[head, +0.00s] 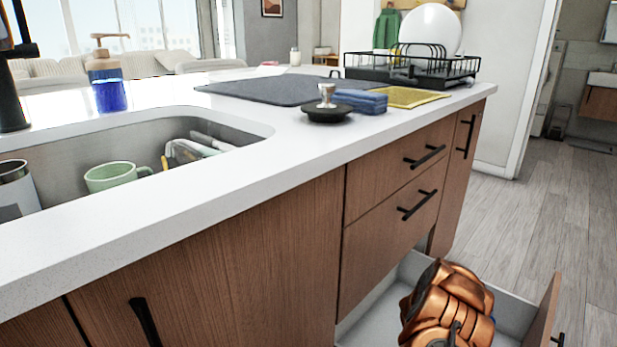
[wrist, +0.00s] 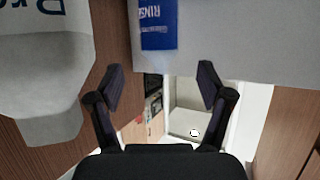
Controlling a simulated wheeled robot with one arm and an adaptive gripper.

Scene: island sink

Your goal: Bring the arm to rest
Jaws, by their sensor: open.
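My arm (head: 447,308), copper-coloured, shows at the lower right of the head view, folded low over the open drawer. My gripper is out of sight in the head view. In the wrist view my gripper (wrist: 160,80) has its two dark fingers spread wide apart with nothing between them. Beyond the fingers, a blue rinse-labelled container (wrist: 159,25) and a large white bottle with blue lettering (wrist: 45,75) show; both look apart from the fingers.
The open drawer (head: 405,268) sticks out under the counter (head: 215,222). The sink (head: 75,160) holds a green mug (head: 112,177) and other dishes. Floor (head: 545,215) at right is clear.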

